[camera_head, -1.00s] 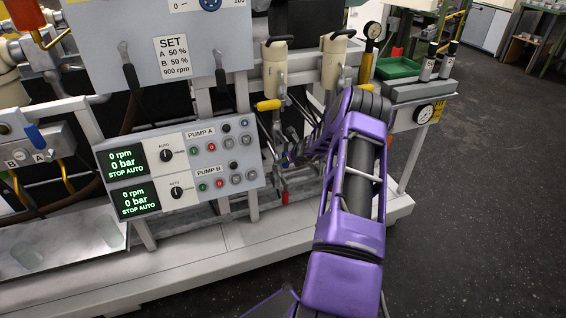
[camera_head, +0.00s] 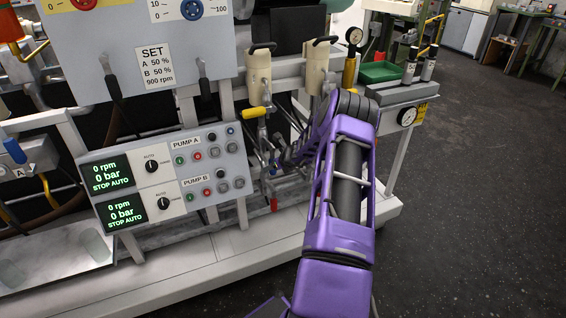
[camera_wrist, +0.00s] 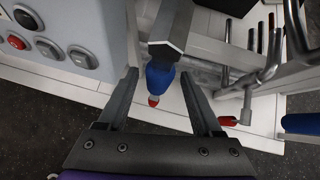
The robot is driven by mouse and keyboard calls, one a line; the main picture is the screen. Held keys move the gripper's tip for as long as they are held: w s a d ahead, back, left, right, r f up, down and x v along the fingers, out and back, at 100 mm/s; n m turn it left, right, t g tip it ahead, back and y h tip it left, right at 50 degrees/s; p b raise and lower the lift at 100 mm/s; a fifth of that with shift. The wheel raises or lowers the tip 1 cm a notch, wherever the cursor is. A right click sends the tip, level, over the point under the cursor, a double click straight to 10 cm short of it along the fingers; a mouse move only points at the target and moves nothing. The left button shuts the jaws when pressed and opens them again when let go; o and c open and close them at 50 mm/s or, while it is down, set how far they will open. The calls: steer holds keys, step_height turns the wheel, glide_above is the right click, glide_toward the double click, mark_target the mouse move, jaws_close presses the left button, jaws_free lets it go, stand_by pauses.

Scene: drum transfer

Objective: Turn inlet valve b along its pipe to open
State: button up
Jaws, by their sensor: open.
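A blue handle (camera_wrist: 160,80) with a red tip (camera_wrist: 153,100) shows in the wrist view, below a grey metal block. My gripper (camera_wrist: 160,76) is open, with one dark finger on each side of this handle in the picture. I cannot tell how deep the handle sits between the fingers or whether they touch it. No label for valve b is readable near it. In the head view my purple arm reaches down to the pipes right of the pump panel, and the gripper is hard to make out there.
The pump panel (camera_head: 165,178) stands left of my arm; its buttons (camera_wrist: 48,48) are close by in the wrist view. Bent metal pipes (camera_wrist: 268,65) and another blue handle (camera_wrist: 300,123) are at the right. A yellow handle (camera_head: 257,113) is above. Floor at the right is free.

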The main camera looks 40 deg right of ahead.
steer(key=v, duration=1.6)
steer(key=shift+s+r+p, duration=0.15)
steer(key=shift+s+p, duration=0.1)
steer(key=shift+p, duration=0.05)
